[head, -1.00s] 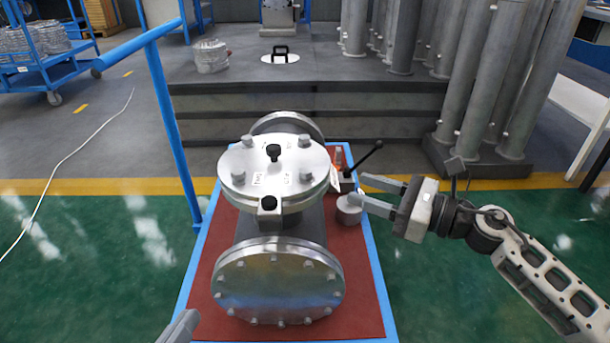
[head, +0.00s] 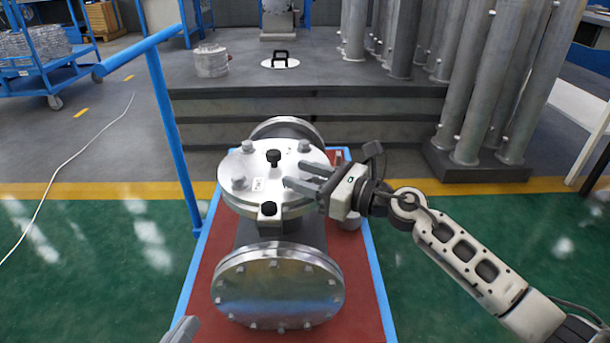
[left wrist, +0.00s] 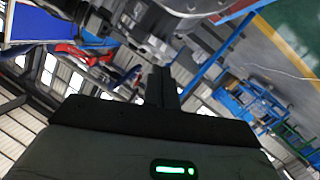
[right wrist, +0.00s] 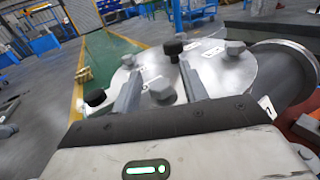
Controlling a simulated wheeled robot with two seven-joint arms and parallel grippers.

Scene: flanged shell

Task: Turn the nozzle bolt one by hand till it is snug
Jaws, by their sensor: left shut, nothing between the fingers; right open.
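The metal shell has a round flanged cover (head: 228,178) on top, with grey hex bolts such as the back right bolt (head: 304,146) and the front left bolt (head: 238,183). White tags lie by the bolts; I cannot read which one marks bolt one. My right gripper (head: 302,177) is open over the cover's right side. In the right wrist view a grey hex bolt (right wrist: 162,90) shows between the spread fingers (right wrist: 160,87); I cannot tell whether they touch it. My left gripper (head: 182,330) is shut and empty at the bottom left edge; it also shows in the left wrist view (left wrist: 160,88).
A black knob (head: 273,156) stands mid-cover and a black piece (head: 267,208) sits at its front edge. A bolted end flange (head: 278,285) faces me. A grey cylinder (head: 352,220) stands right of the shell on the red mat (head: 360,290). A blue rail (head: 170,120) rises at left.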

